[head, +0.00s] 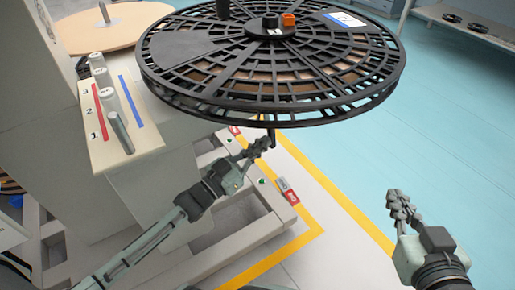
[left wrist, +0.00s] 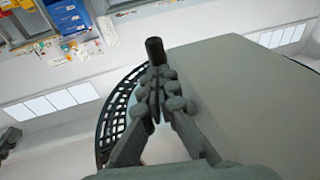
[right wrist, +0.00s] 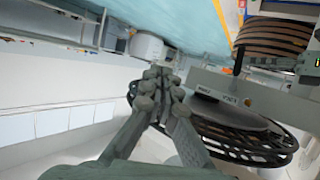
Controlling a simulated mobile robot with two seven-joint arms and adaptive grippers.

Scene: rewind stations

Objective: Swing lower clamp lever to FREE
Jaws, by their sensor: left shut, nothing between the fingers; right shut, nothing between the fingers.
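A black lever end (head: 272,138) hangs just under the near edge of the large black reel (head: 190,90) in the head view. I take it for the lower clamp lever; its pivot is hidden beneath the reel. My left gripper (head: 262,146) is shut and empty, with its fingertips right beside this lever end. In the left wrist view a black cylindrical tip (left wrist: 155,50) stands just beyond the shut fingers (left wrist: 157,75); I cannot tell whether they touch. My right gripper (head: 398,200) is shut and empty over the floor at the right. Its fingers also show in the right wrist view (right wrist: 160,80).
A panel (head: 120,150) with several grey levers and red and blue stripes stands at the left. The pale base frame (head: 265,228) below carries red labels (head: 283,184) and green marks. Yellow floor lines (head: 325,205) run past it. The blue floor (head: 440,110) at right is clear.

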